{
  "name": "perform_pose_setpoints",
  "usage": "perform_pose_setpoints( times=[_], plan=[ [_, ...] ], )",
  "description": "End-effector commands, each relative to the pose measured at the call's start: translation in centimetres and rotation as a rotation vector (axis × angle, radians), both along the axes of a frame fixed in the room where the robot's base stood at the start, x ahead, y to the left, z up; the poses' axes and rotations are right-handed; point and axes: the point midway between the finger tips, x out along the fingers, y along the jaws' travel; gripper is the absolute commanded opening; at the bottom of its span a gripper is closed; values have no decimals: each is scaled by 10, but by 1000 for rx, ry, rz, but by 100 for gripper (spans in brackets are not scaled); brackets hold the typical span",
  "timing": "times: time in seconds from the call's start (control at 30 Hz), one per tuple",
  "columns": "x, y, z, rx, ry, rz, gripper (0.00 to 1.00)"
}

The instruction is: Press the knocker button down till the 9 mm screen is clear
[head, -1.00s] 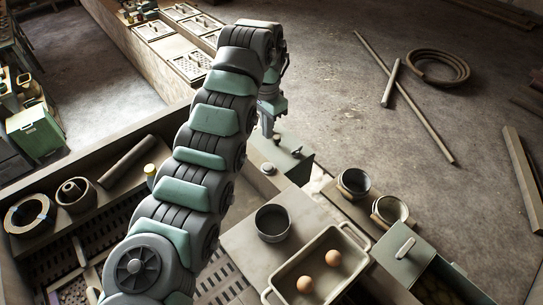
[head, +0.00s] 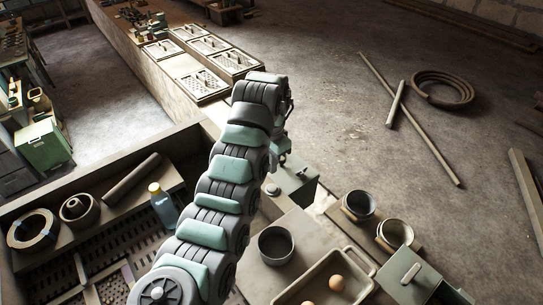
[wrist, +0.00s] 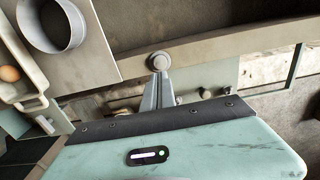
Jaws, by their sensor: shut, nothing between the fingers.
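A round pale knob (wrist: 158,61), which looks like the knocker button, sits on a beam in the wrist view. My gripper (wrist: 159,80) points at it with its fingers shut and empty; the tips overlap the knob's lower edge, and I cannot tell whether they touch. In the head view a similar round button (head: 272,189) shows on the ledge left of a green box (head: 297,182). My gripper (head: 282,160) is mostly hidden behind my arm there. Several framed screens (head: 203,84) lie along the far bench; I cannot tell which is the 9 mm one.
A dark round cup (head: 276,245) and a tray with handles (head: 352,262) holding brown balls stand near the front. Two pots (head: 358,206) are to the right. A bottle (head: 162,205) stands left of my arm.

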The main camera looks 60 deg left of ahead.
Motion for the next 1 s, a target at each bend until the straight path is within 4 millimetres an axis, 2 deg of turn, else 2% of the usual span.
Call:
perform_pose_setpoints(
  times=[0.2, 0.4, 0.6, 1.0],
  plan=[
    [-2, -2, -41, -6, 6, 0, 0],
    [-2, 0, -70, -2, 5, 1, 0],
    [-1, 0, -82, 0, 2, 2, 0],
    [-1, 1, -85, 1, 1, 3, 0]
  ],
)
